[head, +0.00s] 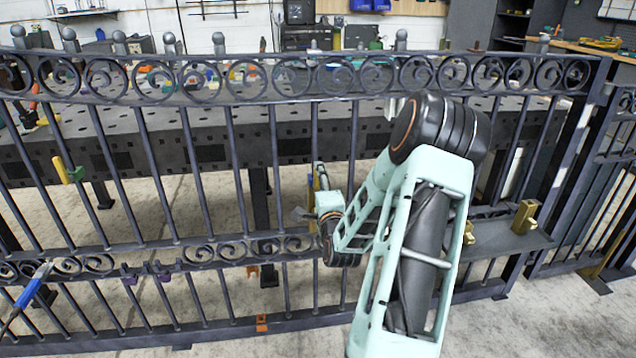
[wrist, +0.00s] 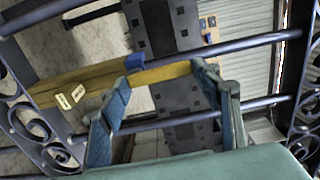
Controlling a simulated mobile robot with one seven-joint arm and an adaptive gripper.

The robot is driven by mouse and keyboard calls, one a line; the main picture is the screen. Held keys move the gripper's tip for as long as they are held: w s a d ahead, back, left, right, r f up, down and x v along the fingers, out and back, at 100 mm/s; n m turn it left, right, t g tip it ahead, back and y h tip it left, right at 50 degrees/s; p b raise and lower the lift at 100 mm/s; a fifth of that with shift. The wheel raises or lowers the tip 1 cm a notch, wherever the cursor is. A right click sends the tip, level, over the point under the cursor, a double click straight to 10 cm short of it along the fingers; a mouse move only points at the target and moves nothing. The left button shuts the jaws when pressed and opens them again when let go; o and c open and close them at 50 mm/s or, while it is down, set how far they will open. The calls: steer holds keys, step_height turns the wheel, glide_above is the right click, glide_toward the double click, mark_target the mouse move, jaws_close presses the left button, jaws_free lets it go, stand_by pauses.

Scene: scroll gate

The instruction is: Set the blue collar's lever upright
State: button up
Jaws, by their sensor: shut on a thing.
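The blue collar (wrist: 135,63) sits on a gate bar in the wrist view, just beyond my left fingertip. In the head view a narrow yellow piece (head: 323,178) shows at my gripper, by a gate bar left of my arm. The collar itself is hard to make out there, and my fingers hide part of the lever.
The dark scroll gate (head: 230,170) spans the view, with close bars and scrolls. A green collar with a yellow lever (head: 61,170) is on its left side. Purple collars (head: 160,271) and an orange one (head: 262,322) sit lower. A perforated table (head: 150,130) stands behind.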

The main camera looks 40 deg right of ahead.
stand_by(0.5)
steer(key=o, duration=1.7)
steer(key=v, duration=1.2)
